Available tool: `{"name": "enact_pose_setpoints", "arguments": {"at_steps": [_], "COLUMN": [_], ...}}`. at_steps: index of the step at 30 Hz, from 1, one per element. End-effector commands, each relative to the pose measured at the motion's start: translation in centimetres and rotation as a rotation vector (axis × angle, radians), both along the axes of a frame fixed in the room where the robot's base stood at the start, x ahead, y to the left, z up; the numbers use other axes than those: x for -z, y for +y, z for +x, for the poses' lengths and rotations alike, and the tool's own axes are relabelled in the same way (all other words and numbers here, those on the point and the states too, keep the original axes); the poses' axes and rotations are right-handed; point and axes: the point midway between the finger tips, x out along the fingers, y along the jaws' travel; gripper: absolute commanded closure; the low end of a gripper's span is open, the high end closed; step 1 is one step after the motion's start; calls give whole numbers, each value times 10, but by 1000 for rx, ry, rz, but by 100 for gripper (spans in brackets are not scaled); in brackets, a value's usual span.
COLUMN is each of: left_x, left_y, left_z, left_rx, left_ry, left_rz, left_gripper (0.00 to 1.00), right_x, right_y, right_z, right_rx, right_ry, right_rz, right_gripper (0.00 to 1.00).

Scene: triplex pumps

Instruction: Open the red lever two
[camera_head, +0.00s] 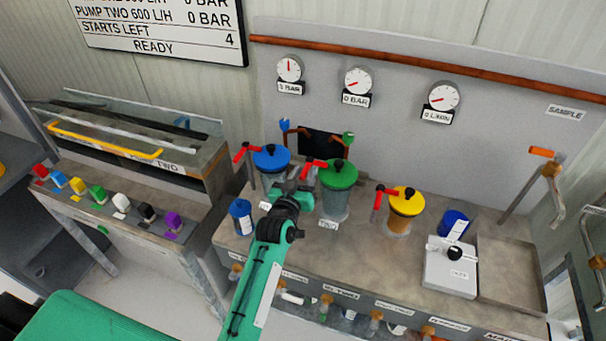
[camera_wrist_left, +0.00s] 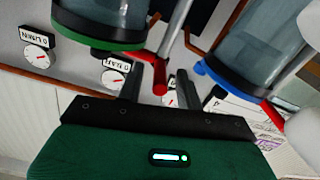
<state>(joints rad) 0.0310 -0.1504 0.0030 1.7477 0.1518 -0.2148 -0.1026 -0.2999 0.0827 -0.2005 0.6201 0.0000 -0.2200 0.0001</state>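A red lever (camera_head: 314,163) sits at the top left of the green-lidded canister (camera_head: 336,198). My left gripper (camera_head: 303,174) reaches up between the blue-lidded canister (camera_head: 270,165) and the green one. In the left wrist view the red lever (camera_wrist_left: 159,80) shows between the two dark fingers (camera_wrist_left: 158,88), which are apart. I cannot tell whether either finger touches it. Another red lever (camera_head: 241,153) is beside the blue lid, and a third red lever (camera_head: 385,190) is beside the yellow-lidded canister (camera_head: 402,212). My right gripper is out of view.
The canisters stand close together on a grey bench (camera_head: 290,243). A small blue jar (camera_head: 241,216) is left of my arm. A white scale (camera_head: 450,268) and a tray (camera_head: 512,270) are at the right. Gauges (camera_head: 357,80) hang on the wall behind.

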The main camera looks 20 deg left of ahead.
Motion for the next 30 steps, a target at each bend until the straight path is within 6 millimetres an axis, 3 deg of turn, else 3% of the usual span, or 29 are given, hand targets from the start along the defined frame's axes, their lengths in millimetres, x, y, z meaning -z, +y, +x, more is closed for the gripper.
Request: {"name": "enact_pose_setpoints", "arguments": {"at_steps": [6,12,30], "left_x": [0,0,-2], "left_y": [0,0,7], "left_z": [0,0,2], "left_rx": [0,0,99], "left_ry": [0,0,-9], "left_rz": [0,0,5], "left_gripper": [66,100,100], "right_x": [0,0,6], "right_y": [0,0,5], "right_z": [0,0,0], "right_rx": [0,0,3], "right_ry": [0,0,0], "right_rz": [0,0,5], "right_gripper": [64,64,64]}}
